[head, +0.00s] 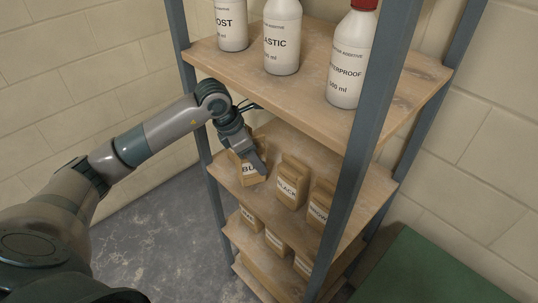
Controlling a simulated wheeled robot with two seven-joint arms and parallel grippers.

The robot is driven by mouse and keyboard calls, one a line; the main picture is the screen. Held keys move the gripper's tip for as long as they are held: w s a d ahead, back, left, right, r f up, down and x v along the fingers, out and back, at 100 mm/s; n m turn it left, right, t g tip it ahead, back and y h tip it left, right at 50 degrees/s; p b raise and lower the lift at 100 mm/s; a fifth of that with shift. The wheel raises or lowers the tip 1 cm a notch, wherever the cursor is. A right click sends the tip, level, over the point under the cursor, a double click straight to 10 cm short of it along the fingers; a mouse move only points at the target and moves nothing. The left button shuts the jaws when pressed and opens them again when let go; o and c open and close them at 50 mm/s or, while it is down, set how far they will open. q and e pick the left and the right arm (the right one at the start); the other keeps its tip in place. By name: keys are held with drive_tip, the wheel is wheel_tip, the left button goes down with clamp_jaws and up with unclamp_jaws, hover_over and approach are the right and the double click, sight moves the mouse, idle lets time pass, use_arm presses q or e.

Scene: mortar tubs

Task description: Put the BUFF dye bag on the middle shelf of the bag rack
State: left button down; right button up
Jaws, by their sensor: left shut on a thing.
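My left gripper (257,158) reaches between the top and middle shelves of the bag rack and is shut on a small tan bag (247,172). Its label shows "BU", the rest hidden by a finger; this matches the BUFF dye bag. The bag is upright or nearly so at the left end of the middle shelf (228,180), left of the BLACK bag (291,184). I cannot tell whether its base touches the shelf board. Another tan bag (320,203) stands right of BLACK. My right gripper is not in view.
The top shelf (300,95) holds three white bottles, one red-capped (352,60), close above my left gripper. A lower shelf (240,232) holds several tan bags. A blue-grey post (365,140) stands at the rack's front. A green surface (430,270) is at the lower right.

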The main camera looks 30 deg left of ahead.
use_arm(q)
drive_tip(key=shift+w+d, duration=0.15)
drive_tip(key=shift+w+d+r, duration=0.15)
drive_tip(key=shift+w+d, duration=0.2)
drive_tip(key=shift+d, duration=0.05)
drive_tip(key=shift+w+d+f+p, duration=0.15)
drive_tip(key=shift+w+d+f, duration=0.1)
drive_tip(key=shift+w+d, duration=0.2)
drive_tip(key=shift+w+d+f+p, duration=0.15)
drive_tip(key=shift+w+d+f, duration=0.15)
drive_tip(key=shift+w, duration=0.2)
drive_tip(key=shift+f, duration=0.25)
drive_tip(key=shift+a, duration=0.1)
drive_tip(key=shift+f, duration=0.15)
drive_tip(key=c, duration=1.3)
unclamp_jaws()
drive_tip(key=shift+o, duration=0.2)
drive_tip(key=shift+s, duration=0.1)
